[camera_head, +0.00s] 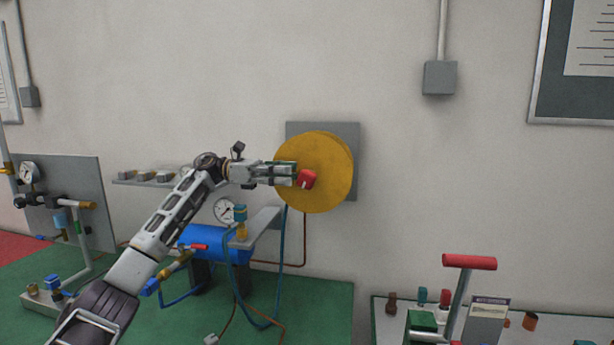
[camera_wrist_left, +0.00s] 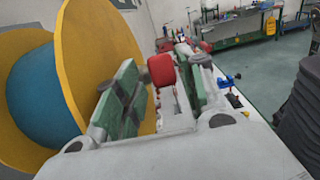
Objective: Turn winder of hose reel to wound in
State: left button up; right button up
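The hose reel (camera_head: 330,150) is a yellow disc on a grey wall plate. The wrist view shows its yellow flanges (camera_wrist_left: 95,50) and blue wound core (camera_wrist_left: 35,90). Its winder has a red knob (camera_head: 308,179) on the disc's face, left of and below the middle. My left gripper (camera_head: 292,174) comes from the left and has its fingertips at the knob. In the left wrist view the green-padded fingers stand apart, with the red knob (camera_wrist_left: 162,69) between them near the tips. I cannot tell whether either finger touches it. My right gripper is out of view.
A blue tank (camera_head: 215,243) with a gauge and hoses stands below my left arm. A grey shelf (camera_head: 150,178) is on the wall behind it. At lower right, a table holds a red-handled lever (camera_head: 468,262) and small parts.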

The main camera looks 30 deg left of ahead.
aim_at(307, 171)
pick_arm(q)
jog(key=x, duration=0.4)
jog(key=shift+d, duration=0.2)
jog(key=shift+p+x, duration=0.35)
jog(key=shift+x, duration=0.5)
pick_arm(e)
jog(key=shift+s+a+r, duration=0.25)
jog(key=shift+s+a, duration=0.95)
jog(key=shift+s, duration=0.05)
pick_arm(q)
jog(key=c, duration=0.7)
jog(key=shift+c, duration=0.2)
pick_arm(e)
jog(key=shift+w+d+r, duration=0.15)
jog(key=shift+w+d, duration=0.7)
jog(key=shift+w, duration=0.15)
